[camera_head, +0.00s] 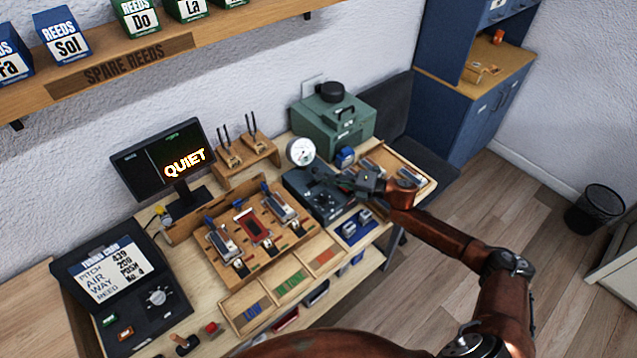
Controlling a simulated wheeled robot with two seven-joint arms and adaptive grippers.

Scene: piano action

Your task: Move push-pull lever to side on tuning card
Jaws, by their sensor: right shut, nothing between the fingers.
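The tuning card (107,270) is a lit panel on the dark console at the lower left. It reads pitch 439, air 200, a "way" line that seems to say push, and reed No. 4. A dark blue-grey box (301,188) with a round white gauge (300,151) stands right of the table's middle. My right gripper (345,183) is shut and empty over the right part of this box. It hides part of the box top, and I cannot make out the push-pull lever or its side there. My left gripper is not in view.
A wooden rack (217,272) with reed parts lies left of the box, with coloured compartments in front. A green case (333,122) stands behind. A monitor (165,160) reads "QUIET". A small black lever (185,343) and red button (211,327) sit at the front left.

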